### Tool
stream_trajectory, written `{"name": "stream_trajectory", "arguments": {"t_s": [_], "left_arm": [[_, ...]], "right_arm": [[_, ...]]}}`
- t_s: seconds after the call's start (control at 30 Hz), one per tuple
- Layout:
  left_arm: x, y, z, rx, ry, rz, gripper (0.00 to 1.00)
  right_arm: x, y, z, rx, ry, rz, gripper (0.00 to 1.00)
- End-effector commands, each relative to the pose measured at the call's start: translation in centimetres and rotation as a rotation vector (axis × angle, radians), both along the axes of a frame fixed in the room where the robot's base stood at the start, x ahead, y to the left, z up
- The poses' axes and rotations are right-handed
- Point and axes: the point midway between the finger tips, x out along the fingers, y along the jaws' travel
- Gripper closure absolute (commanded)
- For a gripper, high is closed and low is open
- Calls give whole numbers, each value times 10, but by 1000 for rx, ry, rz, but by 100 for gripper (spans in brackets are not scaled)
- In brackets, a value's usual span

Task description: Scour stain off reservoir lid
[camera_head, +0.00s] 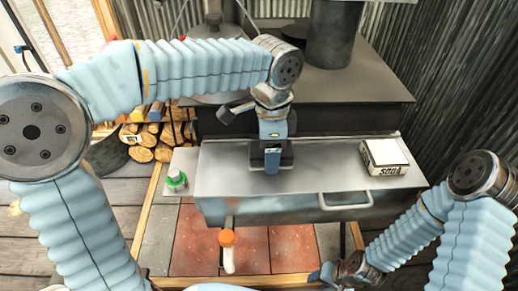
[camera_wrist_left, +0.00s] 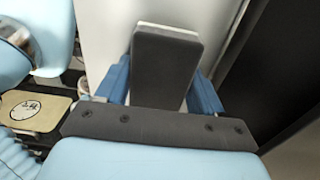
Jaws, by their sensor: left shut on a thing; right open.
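The reservoir lid (camera_head: 335,180) is a flat grey metal plate in front of the dark stove. My left gripper (camera_head: 272,160) is over the middle of the lid and points down. It is shut on a dark grey scouring block (camera_wrist_left: 165,65) with a pale edge, which sits between its blue fingers in the left wrist view. I cannot tell whether the block touches the lid. No clear stain shows on the lid; the gripper and block hide part of it. My right gripper (camera_head: 335,272) is open and low, in front of the reservoir at the lower right.
A handle (camera_head: 345,201) is on the front edge. A green-topped knob (camera_head: 176,181) is at the left, and an orange-and-white tap handle (camera_head: 227,250) is below. The stovepipe (camera_head: 333,35) rises behind.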

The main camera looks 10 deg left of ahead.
Motion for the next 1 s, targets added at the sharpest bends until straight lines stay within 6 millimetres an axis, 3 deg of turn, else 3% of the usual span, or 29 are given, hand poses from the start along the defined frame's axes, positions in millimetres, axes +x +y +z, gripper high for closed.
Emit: {"name": "stream_trajectory", "arguments": {"t_s": [0.4, 0.8, 1.0], "left_arm": [[1, -4, -2, 0, 3, 0, 67], [-9, 31, -2, 1, 3, 3, 67], [-11, 36, -2, 2, 5, 2, 67]], "right_arm": [[0, 0, -1, 0, 0, 0, 56], [0, 0, -3, 0, 0, 0, 56], [0, 0, -3, 0, 0, 0, 56]]}}
